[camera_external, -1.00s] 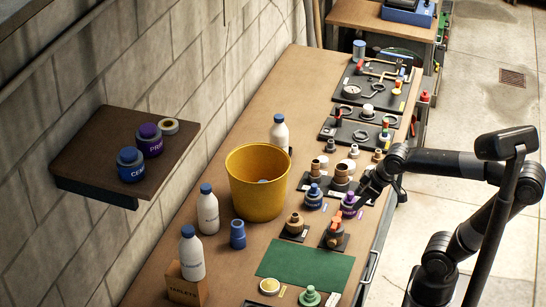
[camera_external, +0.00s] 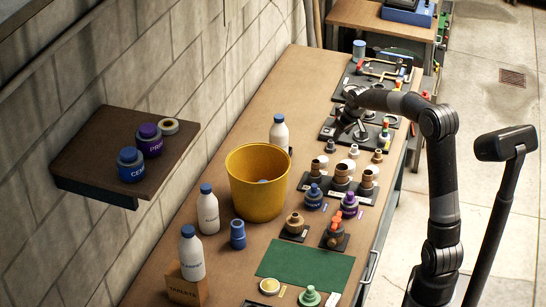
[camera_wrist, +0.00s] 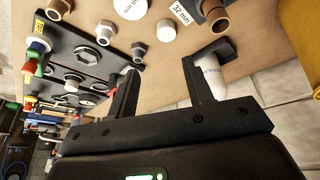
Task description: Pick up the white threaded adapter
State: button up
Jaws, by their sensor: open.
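Several small pale fittings stand on the wooden bench, and their threads are too small to make out. One white fitting (camera_external: 353,150) looks like the white threaded adapter; it also seems to show in the wrist view (camera_wrist: 107,31). I cannot tell for certain which is the adapter. My gripper (camera_wrist: 164,82) is open, with nothing between its fingers. In the external view it hangs above the bench just beyond these fittings.
A yellow bucket (camera_external: 256,190) and white bottles (camera_external: 279,133) stand left of the fittings. Brown couplings (camera_external: 341,174) and purple and blue-lidded jars (camera_external: 314,194) stand nearer. A green mat (camera_external: 305,265) is clear.

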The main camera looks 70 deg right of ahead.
jog(key=m, duration=0.2)
send_near(355, 146)
jog(key=w, duration=0.1)
jog(key=x, duration=0.5)
jog(key=shift+d, duration=0.4)
notch_tip(355, 146, down, 5)
jog(key=shift+w+r, duration=0.15)
jog(key=shift+r, duration=0.05)
jog(key=shift+w+d+f, duration=0.15)
jog(key=shift+d+f, duration=0.05)
jog(key=shift+f, duration=0.2)
jog(key=shift+c, duration=0.2)
jog(key=c, duration=0.7)
jog(key=shift+r, duration=0.1)
jog(key=shift+c, duration=0.2)
